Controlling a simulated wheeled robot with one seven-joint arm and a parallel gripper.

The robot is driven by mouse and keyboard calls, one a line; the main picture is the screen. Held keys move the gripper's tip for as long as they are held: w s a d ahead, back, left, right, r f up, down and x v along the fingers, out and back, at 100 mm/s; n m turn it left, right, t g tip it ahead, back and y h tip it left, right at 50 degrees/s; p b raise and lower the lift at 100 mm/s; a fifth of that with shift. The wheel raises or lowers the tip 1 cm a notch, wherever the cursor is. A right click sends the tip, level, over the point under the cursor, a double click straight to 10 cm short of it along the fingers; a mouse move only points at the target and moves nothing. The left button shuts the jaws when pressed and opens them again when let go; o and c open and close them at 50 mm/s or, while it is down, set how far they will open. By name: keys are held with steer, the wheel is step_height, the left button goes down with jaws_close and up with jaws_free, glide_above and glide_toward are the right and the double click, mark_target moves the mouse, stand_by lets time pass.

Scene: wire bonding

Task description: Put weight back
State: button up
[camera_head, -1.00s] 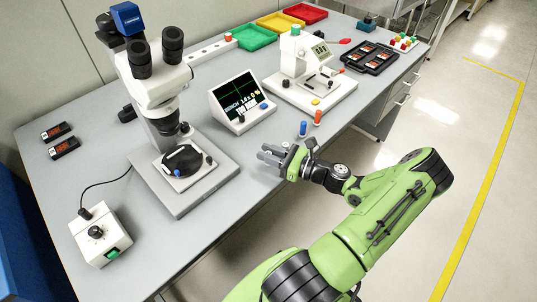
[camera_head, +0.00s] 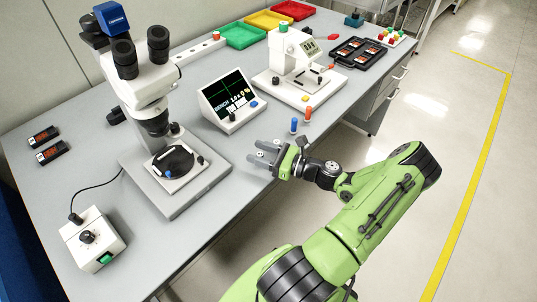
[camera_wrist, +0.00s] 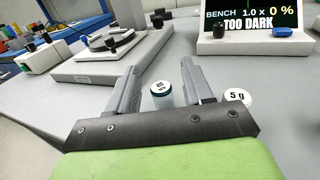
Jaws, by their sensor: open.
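The microscope (camera_head: 150,88) stands left on its wide base. A display (camera_head: 233,98) reading "TOO DARK" is beyond the gripper. A blue peg (camera_head: 294,126) and an orange peg (camera_head: 308,114) stand nearby. The white bonder (camera_head: 290,55) is farther back. A control box (camera_head: 93,240) sits front left.

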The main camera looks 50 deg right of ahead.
steer(key=p+v, duration=0.2)
steer(key=v, duration=1)
steer(key=w+a+r+n+g+y, duration=0.1)
steer(key=a+n+g, duration=0.1)
steer(key=n+g, duration=0.1)
steer(key=w+a+r+n+g+y, duration=0.1)
steer(key=w+a+n+g, duration=0.1)
steer(key=a+n, duration=0.1)
steer(key=w+a+r+n+g+y, duration=0.1)
steer(key=w+a+n+g, duration=0.1)
steer(key=a+n+g, duration=0.1)
steer(key=shift+w+a+g, duration=0.1)
steer(key=shift+g, duration=0.2)
steer(key=a+r+n+g+h, duration=0.4)
steer(key=a+r+n+g, duration=0.2)
steer(key=a+n, duration=0.3)
steer(key=s+a+r+n+t+h, duration=0.3)
steer(key=s+a+r+n+h, duration=0.2)
steer(key=s+a+r+n, duration=0.4)
step_height(320, 180, up, 3)
steer(key=a+n, duration=0.1)
steer(key=n, duration=0.3)
steer(key=shift+s+n, duration=0.25)
steer(key=shift+n, duration=0.15)
steer(key=shift+a+r, duration=0.1)
steer(key=shift+r, duration=0.05)
step_height(320, 180, up, 7)
steer(key=p, duration=0.6)
